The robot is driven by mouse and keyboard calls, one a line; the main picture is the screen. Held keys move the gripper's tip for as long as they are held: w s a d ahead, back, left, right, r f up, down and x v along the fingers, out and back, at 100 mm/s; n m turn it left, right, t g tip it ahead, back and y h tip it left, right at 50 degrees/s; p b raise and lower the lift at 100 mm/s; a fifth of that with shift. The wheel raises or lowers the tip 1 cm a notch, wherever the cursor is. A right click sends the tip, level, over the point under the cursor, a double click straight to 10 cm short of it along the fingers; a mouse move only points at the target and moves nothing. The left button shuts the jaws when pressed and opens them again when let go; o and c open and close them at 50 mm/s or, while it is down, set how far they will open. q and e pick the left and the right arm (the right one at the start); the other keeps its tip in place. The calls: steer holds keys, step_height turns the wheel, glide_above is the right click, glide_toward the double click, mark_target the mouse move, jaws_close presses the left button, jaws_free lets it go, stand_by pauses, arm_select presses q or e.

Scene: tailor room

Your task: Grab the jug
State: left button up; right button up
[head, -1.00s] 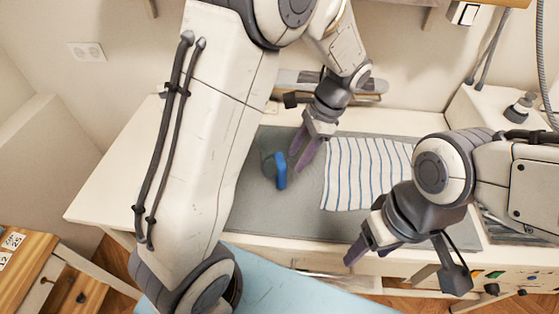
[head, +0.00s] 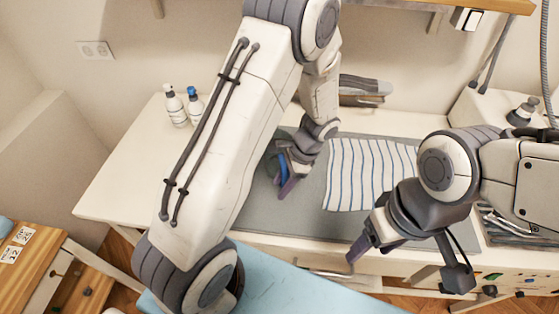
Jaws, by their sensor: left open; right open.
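The jug (head: 271,164) is a small dark vessel with a blue handle, standing on the grey mat (head: 270,220). My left gripper (head: 285,172) is open at the jug, with its purple fingers on either side of the blue handle. The gripper and forearm hide part of the jug, and I cannot tell whether the fingers touch it. My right gripper (head: 372,244) is open and empty over the front edge of the table, well to the right of the jug.
A striped cloth (head: 368,175) lies right of the jug. A grey iron-like object (head: 362,88) sits behind. The white tabletop (head: 125,175) at left is clear.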

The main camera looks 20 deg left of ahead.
arm_select(q)
steer(key=shift+f, duration=0.1)
steer(key=shift+c, duration=0.3)
jaws_close()
stand_by(1.1)
